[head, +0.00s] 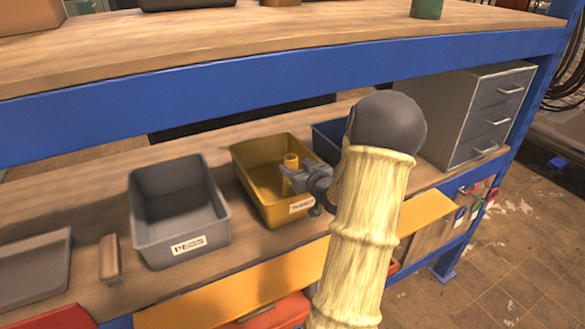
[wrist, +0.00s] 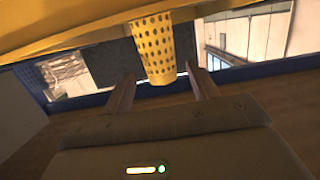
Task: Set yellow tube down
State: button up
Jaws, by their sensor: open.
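The yellow tube (head: 291,161) shows in the head view inside the yellow bin (head: 240,168), its upper end visible and roughly upright. The bin's far walls rise around it. In the wrist view the tube (wrist: 156,48) is yellow with rows of dark dots. My gripper (head: 287,177) reaches over the bin's right side to the tube. In the wrist view my gripper (wrist: 161,74) is open, one finger on each side of the tube, with gaps showing beside it. The tube's lower end is hidden in the head view.
A grey bin (head: 178,256) labelled PEGS stands left of the yellow bin. A blue bin (head: 326,140) is on its right, partly behind my arm. A grey drawer cabinet (head: 462,125) stands further right. The blue-edged upper shelf (head: 250,82) hangs above.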

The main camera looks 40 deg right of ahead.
jog(key=b+v, duration=0.2)
jog(key=v, duration=0.6)
dwell(0.5)
jog(key=w+a+f+g+y, duration=0.1)
jog(key=w+a+f+g, duration=0.15)
jog(key=a, duration=0.55)
jog(key=w+a+f+g, duration=0.1)
jog(key=a+f+g, duration=0.3)
jog(key=a, duration=0.4)
jog(key=s+a+f+n+g+y, duration=0.1)
jog(key=s+a+g, duration=0.2)
jog(key=s+a, duration=0.2)
jog(key=s+a+f+n+g+y, duration=0.1)
jog(key=s+a+g, duration=0.2)
jog(key=a, duration=0.9)
jog(key=s, duration=0.3)
jog(key=shift+f+n+y, duration=0.3)
jog(key=shift+f+y, duration=0.1)
